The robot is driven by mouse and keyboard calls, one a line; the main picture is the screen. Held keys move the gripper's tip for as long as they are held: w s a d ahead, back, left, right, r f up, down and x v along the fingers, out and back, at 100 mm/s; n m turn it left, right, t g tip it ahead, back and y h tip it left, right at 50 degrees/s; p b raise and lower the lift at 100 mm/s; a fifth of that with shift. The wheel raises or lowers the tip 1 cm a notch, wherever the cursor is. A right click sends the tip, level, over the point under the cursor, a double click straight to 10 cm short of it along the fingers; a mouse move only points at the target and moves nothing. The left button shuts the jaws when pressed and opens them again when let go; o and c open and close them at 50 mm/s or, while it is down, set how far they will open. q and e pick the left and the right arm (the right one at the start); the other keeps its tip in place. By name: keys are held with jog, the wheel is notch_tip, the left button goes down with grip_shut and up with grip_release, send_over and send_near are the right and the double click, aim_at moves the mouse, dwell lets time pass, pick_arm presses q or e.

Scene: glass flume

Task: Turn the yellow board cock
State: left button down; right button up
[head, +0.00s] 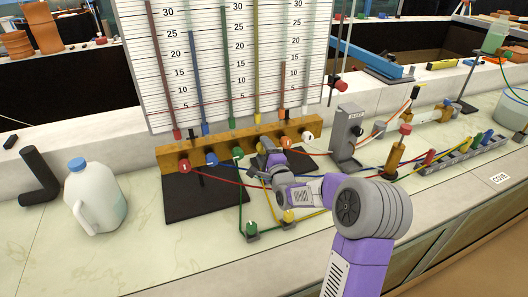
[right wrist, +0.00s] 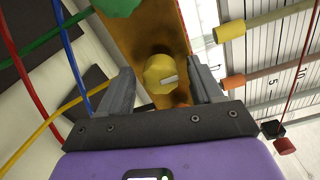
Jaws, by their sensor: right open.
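The yellow board cock (right wrist: 160,74) shows in the right wrist view as a round yellow knob with a pale mark on its face, set on the ochre manifold board (right wrist: 150,30). My right gripper (head: 268,158) is open, its two fingers on either side of the knob, with a gap visible at each side. In the head view my right gripper hides this cock, between the green cock (head: 237,153) and the orange cock (head: 287,142) on the board. My left gripper is not in view.
Red (head: 184,166) and blue (head: 211,159) cocks sit further left on the board. A separate yellow valve (head: 288,216) and green valve (head: 251,228) stand on the bench in front. Coloured tubes cross around the gripper. A milk jug (head: 95,198) stands at left.

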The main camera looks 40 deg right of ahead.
jog(key=shift+s, duration=0.15)
jog(key=p+v, duration=0.1)
jog(key=v, duration=0.6)
jog(key=shift+s, duration=0.15)
